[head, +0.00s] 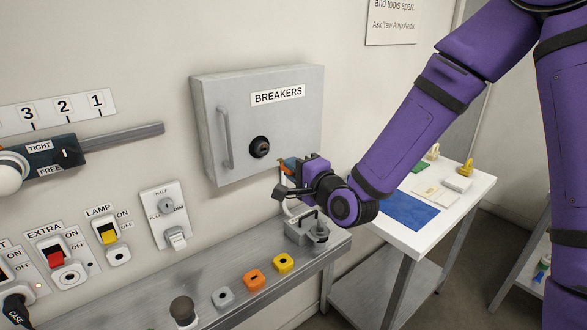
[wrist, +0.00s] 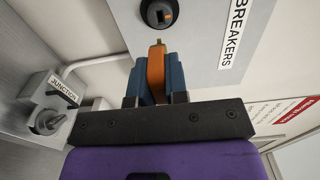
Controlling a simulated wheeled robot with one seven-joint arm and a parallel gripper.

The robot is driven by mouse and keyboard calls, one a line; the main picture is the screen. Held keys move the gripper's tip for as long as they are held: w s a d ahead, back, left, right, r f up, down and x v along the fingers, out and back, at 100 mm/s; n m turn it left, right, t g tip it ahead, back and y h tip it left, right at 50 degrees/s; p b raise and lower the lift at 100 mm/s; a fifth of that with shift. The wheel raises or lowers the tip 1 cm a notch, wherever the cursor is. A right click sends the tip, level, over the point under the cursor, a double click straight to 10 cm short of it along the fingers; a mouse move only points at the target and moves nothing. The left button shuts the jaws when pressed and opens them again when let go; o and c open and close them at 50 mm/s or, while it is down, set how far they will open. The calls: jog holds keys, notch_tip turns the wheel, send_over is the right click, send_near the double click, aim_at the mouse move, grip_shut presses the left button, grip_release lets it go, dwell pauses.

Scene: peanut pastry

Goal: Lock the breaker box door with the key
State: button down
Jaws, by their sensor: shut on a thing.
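The grey breaker box (head: 285,150) hangs on the wall with its door closed and a "BREAKERS" label on it. A black round lock (head: 259,147) sits on the door, right of the vertical handle (head: 226,137); the lock also shows at the top of the wrist view (wrist: 158,13). My gripper (head: 288,168) is just right of and below the lock. In the wrist view my gripper (wrist: 155,80) is shut on the orange key (wrist: 156,72). The key's brass tip points at the lock, with a small gap between them in that view.
A grey junction box (wrist: 50,100) with a knob and conduit is below the breaker box. A metal shelf (head: 240,285) with coloured sockets runs along the wall. A white table (head: 425,240) with a blue mat stands at the right.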

jog(key=shift+x, duration=2.8)
jog(key=shift+x, duration=1.55)
jog(key=c, duration=1.1)
grip_release()
jog(key=shift+o, duration=0.2)
jog(key=v, duration=1)
jog(key=shift+s+d, duration=0.2)
jog(key=shift+s, duration=0.1)
